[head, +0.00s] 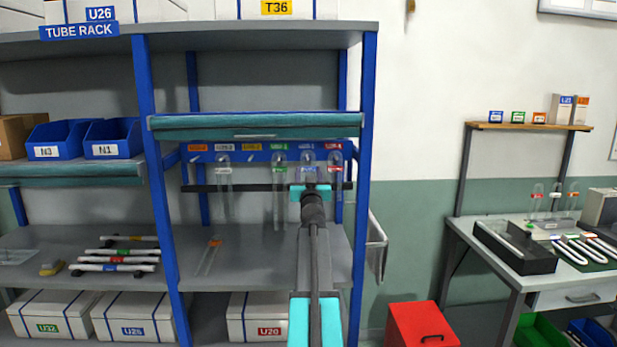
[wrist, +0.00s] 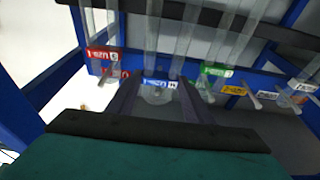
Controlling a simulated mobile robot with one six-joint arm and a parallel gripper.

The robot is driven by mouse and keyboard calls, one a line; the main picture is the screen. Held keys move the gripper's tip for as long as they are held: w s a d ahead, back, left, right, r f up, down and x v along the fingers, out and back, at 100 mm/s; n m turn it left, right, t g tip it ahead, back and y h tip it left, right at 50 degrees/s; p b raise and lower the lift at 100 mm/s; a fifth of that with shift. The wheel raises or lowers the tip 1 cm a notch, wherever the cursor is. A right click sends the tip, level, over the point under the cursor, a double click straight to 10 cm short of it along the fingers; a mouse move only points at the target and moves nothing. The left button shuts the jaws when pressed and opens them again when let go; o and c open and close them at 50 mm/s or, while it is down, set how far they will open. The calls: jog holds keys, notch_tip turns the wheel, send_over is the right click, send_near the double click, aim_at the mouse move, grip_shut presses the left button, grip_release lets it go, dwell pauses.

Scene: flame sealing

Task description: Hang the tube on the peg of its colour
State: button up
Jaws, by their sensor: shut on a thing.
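My gripper (head: 310,190) is raised in front of the rack bay, at the blue-labelled place. It is shut on a clear tube (head: 308,168) with a bluish band; the tube's rounded top shows just above the gripper. In the wrist view the clear rounded end (wrist: 157,97) is between my two dark fingers, by the blue label (wrist: 160,83). The peg there is hidden, so I cannot tell whether the tube is on it. The blue rail (head: 265,156) carries coloured labels, among them green (wrist: 216,71), red (wrist: 103,55) and yellow (wrist: 234,90).
Clear tubes hang on both sides: one by green (head: 279,200), one by red (head: 336,175) and one farther left (head: 224,190). A dark bar (head: 250,187) crosses behind them. A teal-edged shelf (head: 255,126) overhangs the rail.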

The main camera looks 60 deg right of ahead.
jog(key=shift+w+d+b, duration=0.4)
jog(key=shift+w+d, duration=0.25)
jog(key=shift+d, duration=0.25)
jog(key=shift+w+d+f+b, duration=0.25)
jog(key=shift+d+f+b, duration=0.05)
jog(key=shift+f, duration=0.1)
jog(key=shift+w+d, duration=0.2)
jog(key=shift+d, duration=0.1)
dwell(0.5)
dwell(0.5)
jog(key=o, duration=2)
jog(key=shift+c, duration=0.2)
jog(key=shift+s+a, duration=0.1)
jog(key=shift+s+a+f, duration=0.1)
jog(key=shift+s+a, duration=0.1)
jog(key=shift+a, duration=0.1)
